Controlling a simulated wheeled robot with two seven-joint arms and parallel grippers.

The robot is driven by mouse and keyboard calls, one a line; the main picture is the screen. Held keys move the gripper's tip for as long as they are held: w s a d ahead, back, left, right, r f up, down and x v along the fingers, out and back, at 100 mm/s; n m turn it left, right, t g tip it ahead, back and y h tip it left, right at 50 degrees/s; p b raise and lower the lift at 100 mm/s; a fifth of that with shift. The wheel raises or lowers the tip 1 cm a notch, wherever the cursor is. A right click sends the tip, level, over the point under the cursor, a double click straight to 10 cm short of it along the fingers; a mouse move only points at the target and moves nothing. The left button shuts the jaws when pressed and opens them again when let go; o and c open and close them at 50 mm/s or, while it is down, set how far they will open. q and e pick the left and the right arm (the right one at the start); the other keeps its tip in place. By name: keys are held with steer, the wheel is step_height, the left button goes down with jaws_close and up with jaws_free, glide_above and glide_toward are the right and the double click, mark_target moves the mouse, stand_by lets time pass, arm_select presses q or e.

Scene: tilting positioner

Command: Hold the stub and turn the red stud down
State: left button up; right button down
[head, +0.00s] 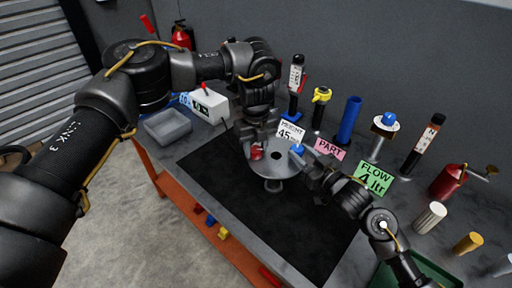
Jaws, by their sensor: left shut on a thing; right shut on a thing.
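The tilting positioner's grey round plate (277,167) stands on a short pedestal on the black mat. A red stud (257,153) is on the plate's left side, and a blue piece (297,149) is at its right edge. My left gripper (256,146) comes down from behind and is shut at the red stud, partly covering it. My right gripper (300,156) comes from the lower right and is shut at the blue piece. Its fingertips are small and partly hidden. I cannot tell for sure which part is the stub.
Label cards, including a pink PART card (329,149) and a green FLOW card (374,178), stand behind the plate. A blue cylinder (349,120) and several bottles line the back. A grey tray (167,128) is at left. The black mat (270,225) is clear in front.

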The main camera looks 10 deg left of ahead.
mark_target(255, 149)
arm_select(q)
steer(key=m, duration=0.4)
steer(key=shift+m, duration=0.3)
steer(key=m, duration=0.3)
steer(key=shift+m, duration=0.4)
steer(key=m, duration=0.4)
steer(key=shift+r, duration=0.1)
steer(key=shift+m, duration=2.2)
arm_select(e)
steer(key=shift+f, duration=0.1)
arm_select(q)
steer(key=o, duration=1)
step_height(255, 149, up, 12)
steer(key=shift+a+f, duration=0.1)
